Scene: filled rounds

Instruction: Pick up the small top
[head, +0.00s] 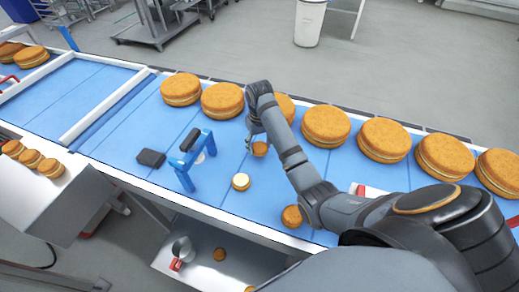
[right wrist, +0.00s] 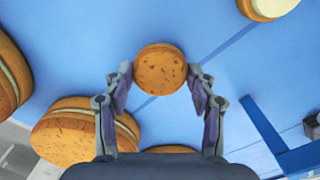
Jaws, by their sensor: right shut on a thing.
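The small top (head: 260,149) is a small round brown biscuit-like piece. My right gripper (head: 255,138) is shut on it over the blue belt, near the far row of large rounds. In the right wrist view the small top (right wrist: 160,70) sits between the two fingertips of my right gripper (right wrist: 160,76), with its speckled face showing. Whether it touches the belt I cannot tell. A small round with a pale cream face (head: 241,181) lies on the belt, nearer me; a pale-faced round (right wrist: 268,6) also shows at the wrist view's upper edge. My left gripper is not in view.
Large filled rounds (head: 326,124) line the belt's far edge. A blue frame (head: 187,168) with a black part stands left of the small cream-faced round. Another small brown round (head: 291,216) lies beside my right arm. Small rounds (head: 31,158) sit on a grey surface at left.

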